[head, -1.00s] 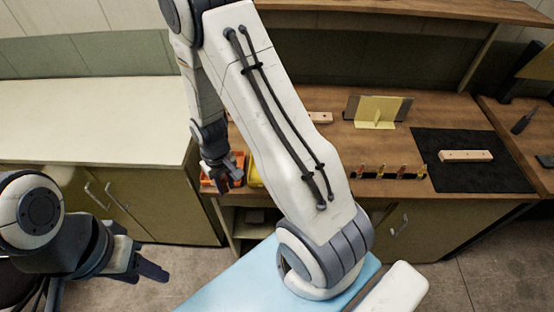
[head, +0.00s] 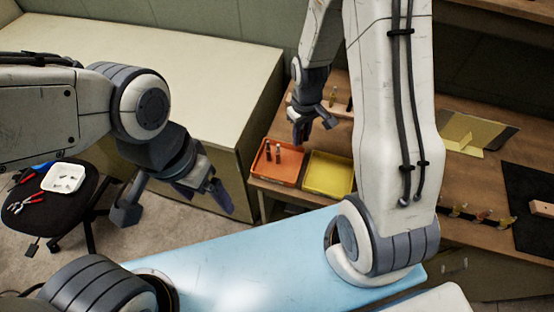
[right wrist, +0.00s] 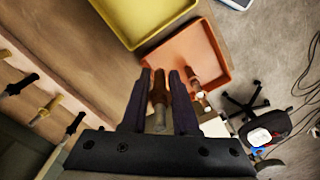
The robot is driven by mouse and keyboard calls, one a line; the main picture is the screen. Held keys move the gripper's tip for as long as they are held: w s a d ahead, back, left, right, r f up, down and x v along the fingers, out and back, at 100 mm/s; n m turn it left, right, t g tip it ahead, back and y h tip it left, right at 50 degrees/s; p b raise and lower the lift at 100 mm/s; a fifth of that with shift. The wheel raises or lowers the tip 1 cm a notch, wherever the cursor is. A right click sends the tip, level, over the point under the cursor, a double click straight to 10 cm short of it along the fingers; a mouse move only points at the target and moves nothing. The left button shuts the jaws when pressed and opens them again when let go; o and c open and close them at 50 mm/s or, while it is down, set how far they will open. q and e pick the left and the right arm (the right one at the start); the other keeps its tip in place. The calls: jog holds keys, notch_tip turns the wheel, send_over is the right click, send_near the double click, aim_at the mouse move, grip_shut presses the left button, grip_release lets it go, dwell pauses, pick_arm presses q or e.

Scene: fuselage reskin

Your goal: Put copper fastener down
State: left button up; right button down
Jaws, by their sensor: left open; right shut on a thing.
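My right gripper (head: 314,138) is shut on a copper fastener (right wrist: 158,96), which shows between its fingers in the right wrist view with a copper-brown upper part and a greyish lower end. The gripper is by the far edge of an orange tray (head: 263,176), which also shows in the right wrist view (right wrist: 210,46). The held fastener cannot be made out in the head view. My left gripper (head: 174,204) is open and empty, away from the bench.
A yellow tray (head: 328,176) sits right beside the orange one. A wooden block with upright fasteners (head: 333,97) stands behind my right gripper. More fasteners (right wrist: 45,110) stand in a row in the right wrist view. A black stool (head: 55,212) holds a white dish and tools.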

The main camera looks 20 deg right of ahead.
jog(key=s+d+r+n+b, duration=0.2)
jog(key=d+n+b, duration=0.55)
jog(key=n, duration=0.35)
jog(key=n+p, duration=0.2)
send_over(290, 167)
notch_tip(290, 167, down, 6)
jog(key=shift+f, duration=0.2)
notch_tip(290, 167, down, 3)
jog(key=shift+f+m, duration=0.15)
jog(key=shift+m, duration=0.15)
jog(key=shift+f, duration=0.25)
